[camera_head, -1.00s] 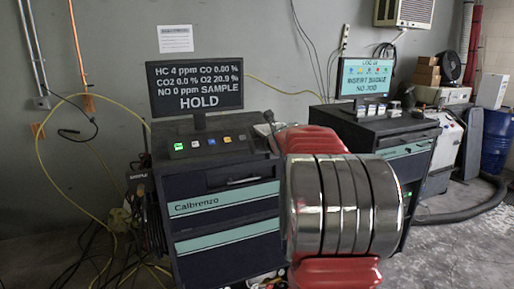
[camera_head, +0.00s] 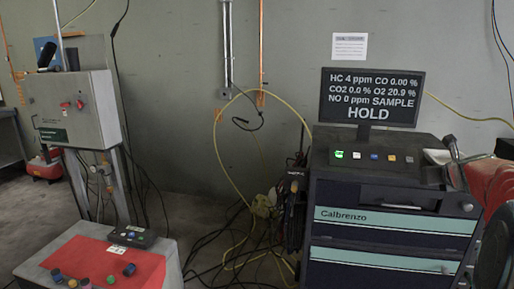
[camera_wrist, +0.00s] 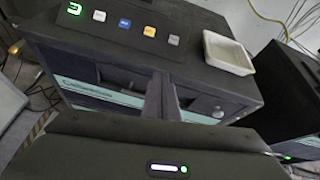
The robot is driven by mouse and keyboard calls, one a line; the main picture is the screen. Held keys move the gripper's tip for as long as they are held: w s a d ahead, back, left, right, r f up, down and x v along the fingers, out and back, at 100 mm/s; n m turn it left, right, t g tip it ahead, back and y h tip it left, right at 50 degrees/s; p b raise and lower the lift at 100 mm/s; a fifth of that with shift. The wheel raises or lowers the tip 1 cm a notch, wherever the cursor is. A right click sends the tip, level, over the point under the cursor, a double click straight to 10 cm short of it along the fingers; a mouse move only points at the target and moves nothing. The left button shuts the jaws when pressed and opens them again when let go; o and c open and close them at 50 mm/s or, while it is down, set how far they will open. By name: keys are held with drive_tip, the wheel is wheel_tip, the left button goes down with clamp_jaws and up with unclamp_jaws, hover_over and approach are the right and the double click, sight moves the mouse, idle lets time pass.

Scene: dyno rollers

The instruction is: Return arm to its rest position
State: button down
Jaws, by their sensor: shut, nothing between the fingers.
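My gripper (camera_wrist: 163,98) shows in the wrist view as two dark fingers pressed together, with nothing between them. It points at the front of the dark Calbrenzo cabinet (camera_wrist: 105,88), and I cannot tell the gap between them. The cabinet also stands right of centre in the head view (camera_head: 392,243). Red and dark parts of my arm show at the right edge of the head view. I cannot make out the fingers there.
A white tray (camera_wrist: 228,52) and a row of buttons lie on the cabinet top. A monitor (camera_head: 371,97) reading HOLD stands behind. A red-topped box (camera_head: 97,262) and a grey control box (camera_head: 76,109) are at left. Yellow hose and cables (camera_head: 232,170) hang between.

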drive_tip(key=s+a+f+n+g+y, duration=0.2)
drive_tip(key=s+a+f+n, duration=0.4)
drive_tip(key=a+n, duration=0.25)
drive_tip(key=s+a+f+n+g+y, duration=0.25)
drive_tip(key=s+a+f+n, duration=0.25)
drive_tip(key=a+n, duration=0.4)
drive_tip(key=s+a+f+n+g, duration=0.1)
drive_tip(key=s+a+n+g, duration=0.1)
drive_tip(key=s+a+n, duration=1.8)
drive_tip(key=s+a+h, duration=0.1)
drive_tip(key=s+a, duration=0.2)
drive_tip(key=s, duration=0.1)
drive_tip(key=shift+a+f, duration=0.2)
drive_tip(key=shift+f, duration=0.15)
